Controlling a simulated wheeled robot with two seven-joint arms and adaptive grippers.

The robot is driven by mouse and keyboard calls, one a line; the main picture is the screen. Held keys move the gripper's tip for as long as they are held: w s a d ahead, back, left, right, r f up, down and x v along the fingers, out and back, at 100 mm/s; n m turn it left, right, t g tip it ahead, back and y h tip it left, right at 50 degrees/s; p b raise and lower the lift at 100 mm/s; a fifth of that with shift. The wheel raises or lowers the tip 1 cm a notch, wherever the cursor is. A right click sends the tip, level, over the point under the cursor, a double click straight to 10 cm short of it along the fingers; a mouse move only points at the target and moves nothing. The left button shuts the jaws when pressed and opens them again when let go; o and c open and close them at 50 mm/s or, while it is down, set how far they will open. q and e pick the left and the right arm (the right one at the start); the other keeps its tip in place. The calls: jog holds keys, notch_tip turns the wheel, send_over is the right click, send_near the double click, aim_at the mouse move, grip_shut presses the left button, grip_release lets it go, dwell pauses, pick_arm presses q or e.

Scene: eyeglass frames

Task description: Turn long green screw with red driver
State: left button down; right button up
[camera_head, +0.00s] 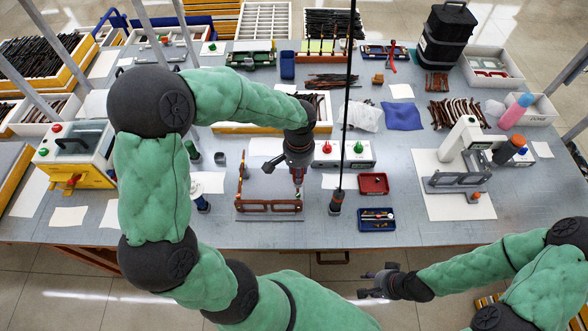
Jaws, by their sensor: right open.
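My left gripper (297,178) points down over the work area at the table's middle, just above a brown eyeglass frame part (270,205) in a small fixture. Something small and reddish shows at its fingertips; I cannot tell whether it is held. My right gripper (368,283) is open and empty in front of the table's front edge, away from the tools. A dark driver-like tool (337,203) stands upright under a black cable, right of the fixture. A small blue tray (377,226) holds small parts. The long green screw and the red driver cannot be made out clearly.
A red tray (373,176) lies behind the blue tray. A white box with red and green buttons (343,160) stands behind. A white press-like machine (460,150) is at right, a yellow and white machine (80,155) at left. The table's front strip is mostly clear.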

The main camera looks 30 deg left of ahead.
pick_arm(q)
jog(key=b, duration=0.4)
send_near(298, 197)
jog(key=shift+w+a, duration=0.25)
jog(key=shift+w, duration=0.15)
jog(key=shift+f+b, duration=0.95)
jog(key=shift+f, duration=0.25)
dwell(1.8)
jog(key=m, duration=1.7)
jog(key=shift+f, duration=0.1)
